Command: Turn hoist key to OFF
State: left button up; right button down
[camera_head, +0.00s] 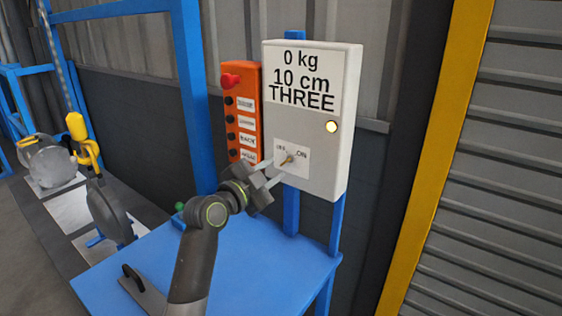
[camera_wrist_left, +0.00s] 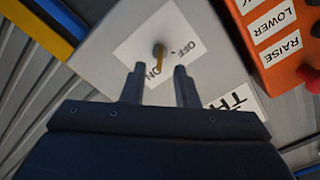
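The hoist key (camera_head: 287,160) is a small brass-coloured key on a white label plate marked OFF and ON, low on the front of the white control box (camera_head: 352,90). My left gripper (camera_head: 273,173) is just in front of the plate, below and left of the key. In the left wrist view its two fingers (camera_wrist_left: 159,75) are apart with nothing between the tips, and the key is just beyond them. My right gripper is not in view.
An orange pendant (camera_head: 240,90) with a red knob and several black buttons hangs left of the box. A round lamp (camera_head: 332,127) on the box is lit. A blue table (camera_head: 250,270) stands below. A yellow-hooked hoist part (camera_head: 105,200) is at left.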

aim_at(283, 164)
pick_arm(q)
jog(key=shift+p+x, duration=0.4)
jog(key=shift+x, duration=1.7)
grip_shut()
